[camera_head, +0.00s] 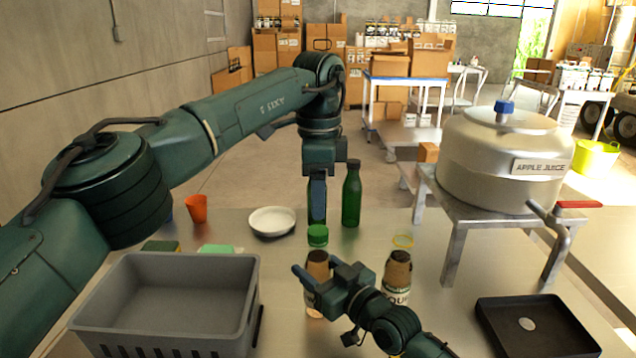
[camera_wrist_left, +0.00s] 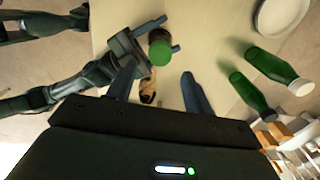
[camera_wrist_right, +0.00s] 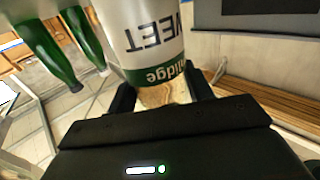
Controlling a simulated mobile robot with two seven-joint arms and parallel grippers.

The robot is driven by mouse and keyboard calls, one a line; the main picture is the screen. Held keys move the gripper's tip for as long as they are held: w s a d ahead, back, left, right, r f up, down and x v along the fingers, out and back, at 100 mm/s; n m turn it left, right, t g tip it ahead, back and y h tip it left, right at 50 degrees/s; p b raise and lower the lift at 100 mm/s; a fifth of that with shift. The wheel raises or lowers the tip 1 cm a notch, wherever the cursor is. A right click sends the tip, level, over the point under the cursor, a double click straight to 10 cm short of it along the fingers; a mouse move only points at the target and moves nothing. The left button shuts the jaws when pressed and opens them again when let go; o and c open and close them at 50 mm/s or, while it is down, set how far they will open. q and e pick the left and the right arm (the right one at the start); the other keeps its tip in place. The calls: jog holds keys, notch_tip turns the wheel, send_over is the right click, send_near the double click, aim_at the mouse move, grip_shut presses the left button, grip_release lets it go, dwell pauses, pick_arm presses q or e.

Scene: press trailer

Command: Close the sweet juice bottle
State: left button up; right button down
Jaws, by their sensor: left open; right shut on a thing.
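The sweet juice bottle (camera_head: 316,268) has a brown neck and a pale label; the right wrist view shows its upside-down label (camera_wrist_right: 150,35) reading "WEET". My right gripper (camera_head: 322,276) is shut on this bottle at the neck. A green cap (camera_head: 317,236) shows just above the bottle's dark top in the head view; it also shows in the left wrist view (camera_wrist_left: 160,52). I cannot tell whether the cap touches the bottle. My left gripper (camera_head: 317,210) points down over the cap with its fingers (camera_wrist_left: 158,88) apart and nothing between the tips.
Green bottles (camera_head: 351,195), a white dish (camera_head: 272,222) and an orange cup (camera_head: 197,209) are farther back. A grey crate (camera_head: 170,300) is at left, a black tray (camera_head: 535,327) at right.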

aim_at(318, 230)
pick_arm(q)
notch_tip(318, 230, down, 6)
jog(key=shift+f, duration=0.1)
jog(key=shift+c, duration=0.4)
